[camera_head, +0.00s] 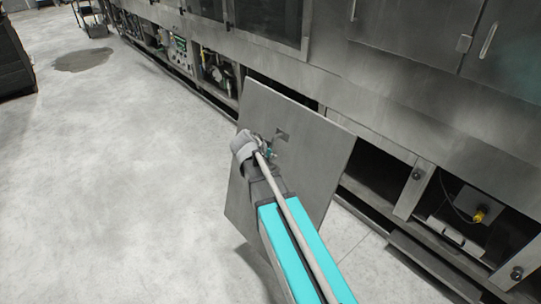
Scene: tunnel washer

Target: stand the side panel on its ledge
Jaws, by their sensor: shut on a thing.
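The side panel (320,150) is a flat grey metal sheet in the middle of the head view. It is held tilted in front of the washer's lower openings. My gripper (270,148) is at the panel's near face, shut on it by a small fitting beside a dark cut-out; the fingertips are partly hidden by my wrist. A long low ledge (440,266) runs along the foot of the washer at the lower right. The panel's lower edge is partly behind my arm, and I cannot tell whether it touches the ledge.
The washer's steel body (385,85) fills the upper right. Open bays show a yellow-capped fitting (480,215) at right and machinery (218,72) at left. The concrete floor (110,190) at left is clear, with a dark wet patch (83,60) and a trolley (90,18) farther back.

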